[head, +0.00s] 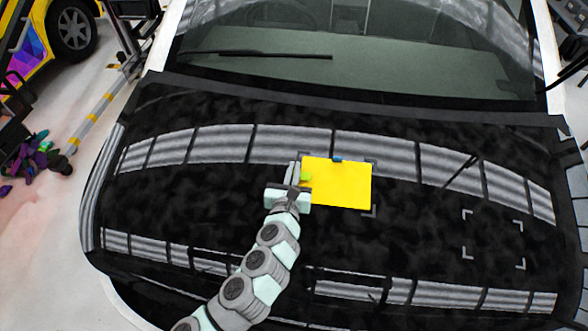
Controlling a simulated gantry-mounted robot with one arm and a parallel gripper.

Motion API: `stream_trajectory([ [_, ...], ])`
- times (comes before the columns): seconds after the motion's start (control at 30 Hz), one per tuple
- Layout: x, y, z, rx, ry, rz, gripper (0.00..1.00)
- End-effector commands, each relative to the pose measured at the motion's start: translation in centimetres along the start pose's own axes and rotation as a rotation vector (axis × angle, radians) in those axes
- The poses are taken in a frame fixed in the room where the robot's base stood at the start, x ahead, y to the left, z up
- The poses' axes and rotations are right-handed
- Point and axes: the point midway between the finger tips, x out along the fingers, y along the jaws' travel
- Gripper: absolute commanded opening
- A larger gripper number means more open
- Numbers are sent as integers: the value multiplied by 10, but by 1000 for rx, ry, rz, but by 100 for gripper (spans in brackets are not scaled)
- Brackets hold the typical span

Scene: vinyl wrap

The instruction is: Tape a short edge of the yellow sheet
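The yellow sheet (343,185) lies flat on the black car hood. A small blue piece (337,159) sits on the middle of its top long edge. My gripper (297,173) is at the sheet's left short edge, with its fingers pointing up in the picture. A small green piece (306,177) shows beside the fingers, over that left edge. I cannot tell whether the fingers hold the green piece or whether it touches the sheet. The gap between the fingers is too small to read.
Grey corner marks (370,212) frame the sheet's place. Another set of corner marks (493,240) lies on the bare hood at right. The windshield (370,60) rises behind the hood. Colourful small items (40,160) are at far left, off the car.

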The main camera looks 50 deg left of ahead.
Motion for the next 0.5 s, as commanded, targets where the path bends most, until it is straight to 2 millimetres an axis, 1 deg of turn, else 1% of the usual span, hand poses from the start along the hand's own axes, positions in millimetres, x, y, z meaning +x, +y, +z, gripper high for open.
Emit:
stream_trajectory([
  [0.5, 3, 0, -8, 0, 0, 0, 0],
])
